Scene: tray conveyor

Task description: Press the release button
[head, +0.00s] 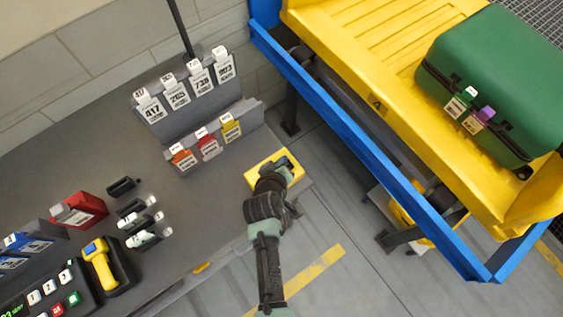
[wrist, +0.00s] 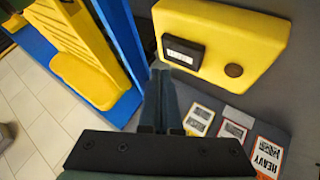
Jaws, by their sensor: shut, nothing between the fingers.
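A yellow box (head: 262,170) sits at the right end of the grey desk, partly hidden by my arm in the head view. In the wrist view the yellow box (wrist: 215,25) carries a dark block with a pale label (wrist: 184,52) and a dark round button (wrist: 234,70). I cannot read the label, and cannot tell if this round part is the release button. My gripper (wrist: 160,80) is shut and empty, its fingertips close to the box's edge by the labelled block. In the head view my gripper (head: 288,170) is over the box; contact cannot be told.
A rack of numbered tags (head: 185,97) and coloured tags (head: 208,145) stands behind the box. A yellow tray (head: 350,50) holding a green suitcase (head: 500,75) lies right, behind a blue rail (head: 350,140). A yellow-and-black scanner (head: 102,265) and red box (head: 78,211) are left.

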